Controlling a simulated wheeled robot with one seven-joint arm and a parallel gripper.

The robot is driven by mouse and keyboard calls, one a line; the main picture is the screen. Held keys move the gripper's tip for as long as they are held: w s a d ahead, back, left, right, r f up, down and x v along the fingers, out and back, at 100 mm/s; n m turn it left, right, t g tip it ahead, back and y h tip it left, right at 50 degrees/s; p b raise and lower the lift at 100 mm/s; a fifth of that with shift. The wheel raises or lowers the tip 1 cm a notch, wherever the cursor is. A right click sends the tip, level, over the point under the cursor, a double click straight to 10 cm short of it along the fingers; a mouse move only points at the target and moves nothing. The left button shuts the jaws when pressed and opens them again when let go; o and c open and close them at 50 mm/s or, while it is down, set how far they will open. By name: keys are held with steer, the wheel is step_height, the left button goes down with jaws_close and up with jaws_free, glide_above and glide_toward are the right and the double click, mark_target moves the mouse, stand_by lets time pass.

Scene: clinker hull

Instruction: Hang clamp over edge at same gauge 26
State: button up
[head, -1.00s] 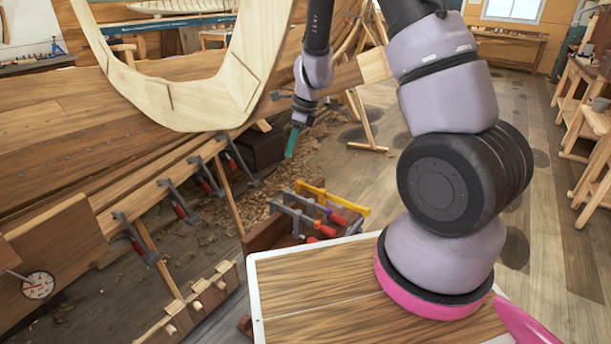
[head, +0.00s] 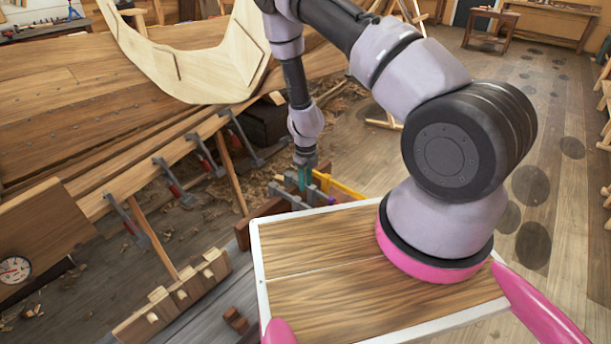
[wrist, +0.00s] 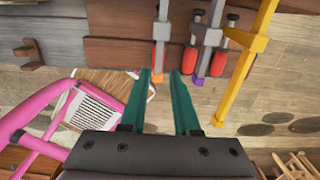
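My gripper (wrist: 163,78) is open and empty, its two green fingers pointing at the loose clamps. In the head view it (head: 303,180) is low over the clamp stand. The wrist view shows a grey clamp with an orange end (wrist: 162,32) just ahead of the fingers, a grey clamp with a purple end (wrist: 210,38) to their right, and a yellow clamp (wrist: 257,45) farther right. I cannot tell whether the fingers touch a clamp. Several dark clamps (head: 173,182) hang along the hull plank edge (head: 150,172). A round dial gauge (head: 14,270) is at the far left.
The wooden clamp stand (head: 258,218) is beside my white-rimmed wooden deck (head: 330,250). A slanted prop (head: 155,240) and a pegged wooden block (head: 178,298) stand below the plank. A curved pale frame (head: 190,75) rises above the hull. Floor at the right is open.

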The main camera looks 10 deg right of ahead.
mark_target(303, 204)
steer(key=shift+f, duration=5.15)
steer(key=shift+c, duration=0.4)
steer(key=shift+w+a, duration=0.65)
steer(key=shift+w, duration=0.2)
steer(key=shift+s+d, duration=0.35)
steer(key=shift+s, duration=0.1)
steer(key=shift+o, duration=1.2)
